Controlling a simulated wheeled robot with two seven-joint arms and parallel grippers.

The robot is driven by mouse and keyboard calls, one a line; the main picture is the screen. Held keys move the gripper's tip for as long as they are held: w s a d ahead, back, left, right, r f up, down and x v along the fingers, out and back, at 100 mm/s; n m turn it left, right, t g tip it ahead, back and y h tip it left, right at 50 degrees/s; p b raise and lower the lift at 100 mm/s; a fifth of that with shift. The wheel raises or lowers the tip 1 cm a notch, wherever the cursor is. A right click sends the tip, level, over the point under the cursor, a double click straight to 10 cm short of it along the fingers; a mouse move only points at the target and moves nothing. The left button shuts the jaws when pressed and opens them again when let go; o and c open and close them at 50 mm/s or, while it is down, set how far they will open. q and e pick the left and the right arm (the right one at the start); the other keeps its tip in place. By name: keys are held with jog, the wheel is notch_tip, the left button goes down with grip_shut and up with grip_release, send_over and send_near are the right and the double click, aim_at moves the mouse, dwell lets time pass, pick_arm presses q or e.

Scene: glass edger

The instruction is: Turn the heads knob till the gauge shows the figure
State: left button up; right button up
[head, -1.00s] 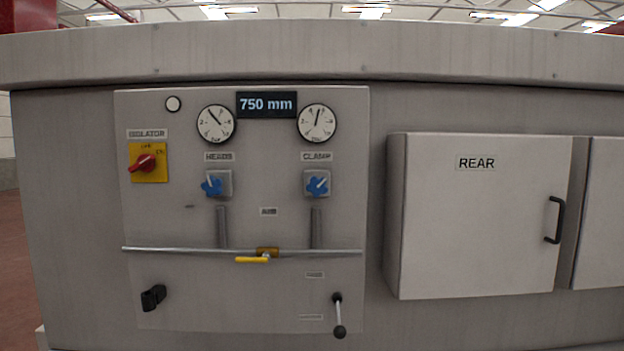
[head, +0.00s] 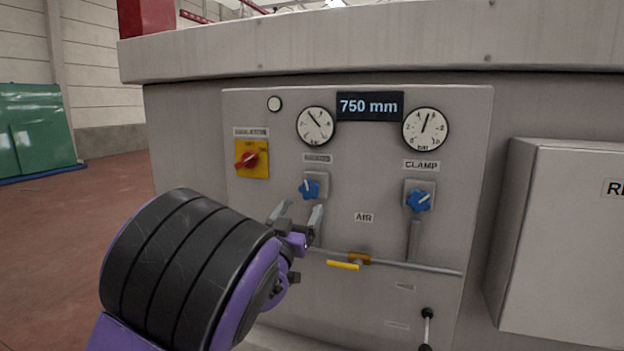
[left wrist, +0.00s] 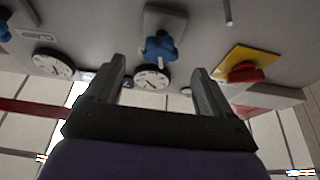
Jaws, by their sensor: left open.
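The blue heads knob (head: 309,189) sits on a grey square plate under the HEADS label, with its white pointer mark up and slightly left. The heads gauge (head: 315,125) above it has its needle pointing up-left; its figures are too small to read surely. My left gripper (head: 298,212) is open and empty, just below and in front of the heads knob, apart from it. In the left wrist view the picture is turned over; the heads knob (left wrist: 160,46) shows beyond and between the open fingers (left wrist: 157,85). My right gripper is not in view.
The clamp knob (head: 418,200) and clamp gauge (head: 425,129) are to the right. The red isolator switch (head: 247,160) is to the left. A rail with a yellow air lever (head: 343,265) runs below. The display (head: 370,106) reads 750 mm. A cabinet door (head: 570,240) juts out at right.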

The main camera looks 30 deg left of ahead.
aim_at(308, 193)
pick_arm(q)
jog(key=p+x, duration=0.4)
jog(key=x, duration=0.5)
jog(key=shift+w+a+r, duration=0.15)
jog(key=shift+w+a, duration=0.1)
jog(key=shift+w, duration=0.05)
jog(key=shift+w+a+r+p, duration=0.1)
jog(key=shift+w+p, duration=0.2)
jog(key=shift+w, duration=0.1)
jog(key=c, duration=1)
